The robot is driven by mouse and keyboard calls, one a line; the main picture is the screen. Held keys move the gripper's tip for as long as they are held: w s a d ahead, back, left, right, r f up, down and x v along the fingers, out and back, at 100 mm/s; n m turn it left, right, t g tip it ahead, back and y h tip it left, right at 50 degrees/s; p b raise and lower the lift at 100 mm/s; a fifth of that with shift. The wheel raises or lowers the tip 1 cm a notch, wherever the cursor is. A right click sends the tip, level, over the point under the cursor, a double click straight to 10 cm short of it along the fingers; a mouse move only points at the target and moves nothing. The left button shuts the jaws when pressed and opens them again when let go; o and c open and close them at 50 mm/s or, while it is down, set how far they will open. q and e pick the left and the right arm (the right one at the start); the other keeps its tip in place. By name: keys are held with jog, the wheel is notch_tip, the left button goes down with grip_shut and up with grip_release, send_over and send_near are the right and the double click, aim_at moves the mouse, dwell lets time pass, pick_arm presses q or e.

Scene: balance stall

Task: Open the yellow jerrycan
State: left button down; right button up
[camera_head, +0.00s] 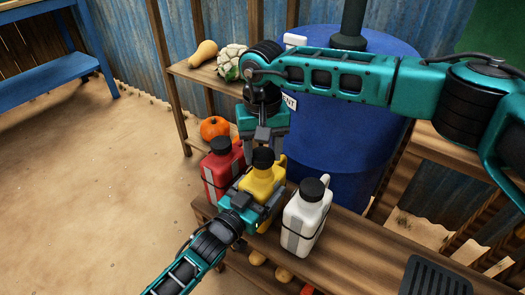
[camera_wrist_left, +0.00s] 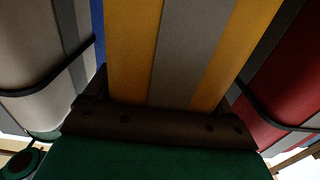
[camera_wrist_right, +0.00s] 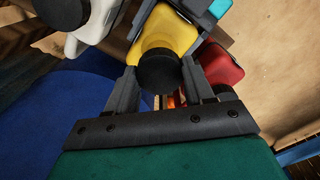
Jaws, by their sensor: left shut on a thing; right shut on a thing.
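The yellow jerrycan (camera_head: 257,187) stands upright on the wooden bench between a red and a white jerrycan. Its black cap (camera_head: 263,160) is on top, over the neck. My left gripper (camera_head: 250,197) is shut around the can's body; the yellow body with its grey stripe (camera_wrist_left: 178,55) fills the left wrist view between the fingers. My right gripper (camera_head: 263,146) comes from above and is shut on the black cap (camera_wrist_right: 160,70), with a finger at each side in the right wrist view. Whether the cap has turned or lifted off the neck cannot be told.
The red jerrycan (camera_head: 222,168) and white jerrycan (camera_head: 307,215) stand close on either side. A blue barrel (camera_head: 345,145) is right behind. A pumpkin (camera_head: 214,128) and other produce sit on shelves at the back left. A black ribbed mat (camera_head: 435,278) lies on the bench at right.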

aim_at(263, 154)
jog(key=shift+r, duration=2)
pick_arm(q)
grip_release()
